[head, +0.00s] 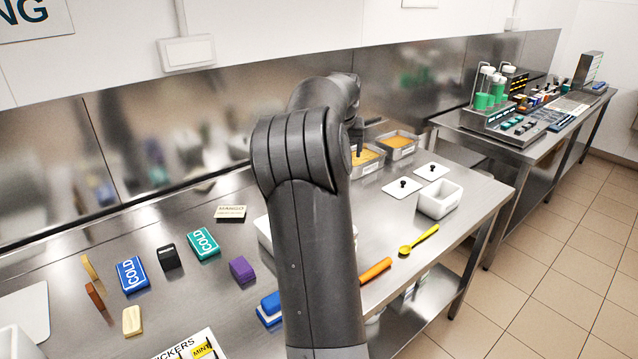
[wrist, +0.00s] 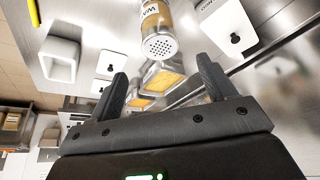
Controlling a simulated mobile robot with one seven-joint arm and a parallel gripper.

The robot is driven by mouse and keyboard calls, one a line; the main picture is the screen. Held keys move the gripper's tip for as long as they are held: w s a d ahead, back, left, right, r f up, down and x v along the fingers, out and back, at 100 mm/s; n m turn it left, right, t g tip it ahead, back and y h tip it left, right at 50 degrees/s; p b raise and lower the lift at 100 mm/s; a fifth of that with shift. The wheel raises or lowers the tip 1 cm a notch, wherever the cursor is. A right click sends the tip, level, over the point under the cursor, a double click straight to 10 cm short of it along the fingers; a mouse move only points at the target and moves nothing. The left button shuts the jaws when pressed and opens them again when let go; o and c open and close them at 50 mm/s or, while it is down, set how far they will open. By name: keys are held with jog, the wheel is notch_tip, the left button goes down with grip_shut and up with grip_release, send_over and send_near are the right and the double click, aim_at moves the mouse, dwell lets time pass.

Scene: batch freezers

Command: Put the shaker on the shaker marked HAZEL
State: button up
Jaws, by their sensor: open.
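One shaker (wrist: 158,30) shows at the top of the wrist view, with a pierced silver lid facing the camera and tan contents. Its label is cut off, with only letters like "WA" showing, so I cannot tell its full name. My gripper (wrist: 160,66) is open and empty, its two dark fingers spread, with the shaker ahead of the fingertips and apart from them. In the head view, my arm hides most of the gripper and no shaker can be made out. I cannot see a label reading HAZEL in either view.
Steel tubs of yellow contents (head: 397,145) stand behind my arm. White lids with black knobs (head: 402,187), a white bin (head: 439,200), a yellow spoon (head: 418,240) and an orange-handled tool (head: 375,271) lie right. Blue COLD (head: 132,275) and teal COLD (head: 203,243) packs lie left.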

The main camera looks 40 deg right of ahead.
jog(key=s+a+r+n+t+y, duration=0.1)
jog(key=s+a+r, duration=0.15)
jog(key=a, duration=0.65)
jog(key=s+a+r+n+y, duration=0.15)
jog(key=s+a, duration=0.25)
jog(key=a, duration=0.6)
jog(key=s+a+r+n+t+y, duration=0.15)
jog(key=s+a, duration=0.25)
jog(key=a, duration=0.5)
jog(key=s+a+f+n, duration=0.2)
jog(key=s+a+f, duration=0.1)
jog(key=s+a, duration=0.5)
jog(key=s+a+f+n, duration=0.3)
jog(key=s+a+f, duration=0.1)
jog(key=s+a, duration=0.5)
jog(key=shift+s+h, duration=0.4)
jog(key=shift+o, duration=0.2)
jog(key=shift+a, duration=0.1)
